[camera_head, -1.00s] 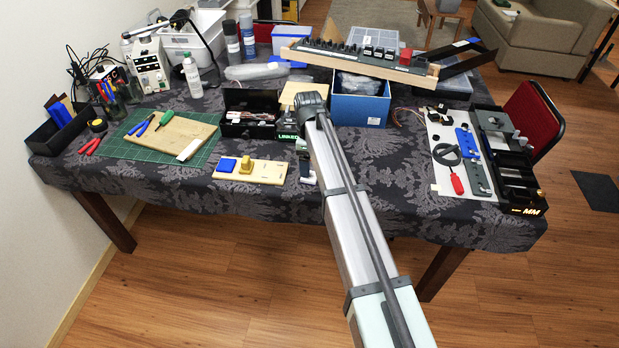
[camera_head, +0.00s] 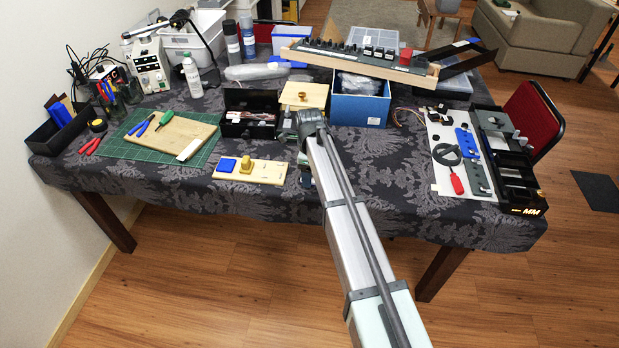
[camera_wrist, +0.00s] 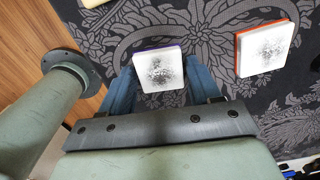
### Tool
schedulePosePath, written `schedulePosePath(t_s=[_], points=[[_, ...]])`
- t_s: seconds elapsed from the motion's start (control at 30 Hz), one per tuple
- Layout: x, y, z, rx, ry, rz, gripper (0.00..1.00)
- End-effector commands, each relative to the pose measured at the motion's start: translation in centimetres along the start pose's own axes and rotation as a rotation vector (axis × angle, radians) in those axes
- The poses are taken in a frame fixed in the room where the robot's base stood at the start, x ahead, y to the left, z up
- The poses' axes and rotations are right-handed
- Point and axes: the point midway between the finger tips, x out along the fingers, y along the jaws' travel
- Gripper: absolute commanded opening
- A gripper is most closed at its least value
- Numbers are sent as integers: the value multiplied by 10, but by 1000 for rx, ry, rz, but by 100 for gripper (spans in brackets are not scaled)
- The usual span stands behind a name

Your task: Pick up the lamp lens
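In the wrist view, a lamp lens (camera_wrist: 158,70) with a white speckled face and a purple edge lies on the patterned dark cloth. A second lens (camera_wrist: 265,50), with a white speckled face and an orange-red edge, lies to its right. My gripper (camera_wrist: 160,68) is open, with its two blue fingers on either side of the purple-edged lens. I cannot tell whether either finger touches it. In the head view, my arm hides most of the gripper and I cannot make out the lenses.
A pale wooden board (camera_head: 262,172) with blue and yellow pieces is left of the arm. A black box (camera_head: 248,127) and a blue box (camera_head: 360,108) stand behind. The table's front edge is close. Cloth (camera_head: 395,165) to the right is clear.

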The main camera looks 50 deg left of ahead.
Motion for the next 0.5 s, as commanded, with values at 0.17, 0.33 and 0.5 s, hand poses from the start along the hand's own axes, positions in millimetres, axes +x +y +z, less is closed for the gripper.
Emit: schedulePosePath(t_s=[0.17,0.33,0.5], points=[[0,0,0,0,0,0,45],[0,0,0,0,0,0,28],[0,0,0,0,0,0,22]])
